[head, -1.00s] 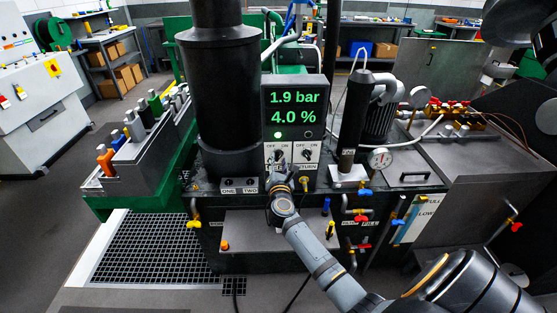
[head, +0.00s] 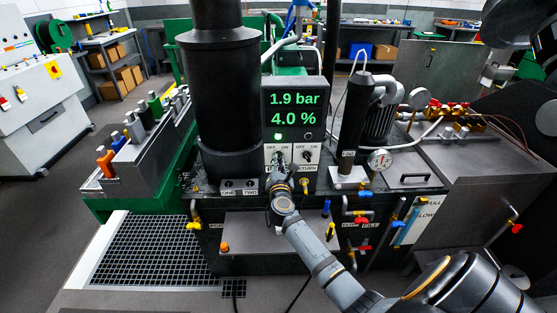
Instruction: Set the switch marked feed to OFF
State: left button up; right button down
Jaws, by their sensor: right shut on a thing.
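The left of two OFF/ON switches (head: 278,157) sits on a white plate under the green display. My right gripper (head: 280,172) is at this switch, shut on its lever, and hides much of it and the label below. Which way the lever points is hard to tell. The right switch (head: 306,156), labelled RETURN, stands free beside it with its lever visible. The display (head: 293,108) reads 1.9 bar and 4.0 %, with a lit green lamp (head: 278,136) below. My left gripper is not in view.
A black cylinder (head: 220,100) stands left of the panel. Switches ONE and TWO (head: 239,186) sit low in front of it. A yellow knob (head: 304,182) is close to the right of my gripper. A gauge (head: 380,160) and coloured valves (head: 362,220) lie further right.

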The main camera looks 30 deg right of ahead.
jog(key=shift+n+p, duration=1.25)
jog(key=shift+n, duration=1.05)
jog(key=n+p, duration=0.2)
jog(key=n, duration=0.2)
jog(key=shift+p, duration=0.35)
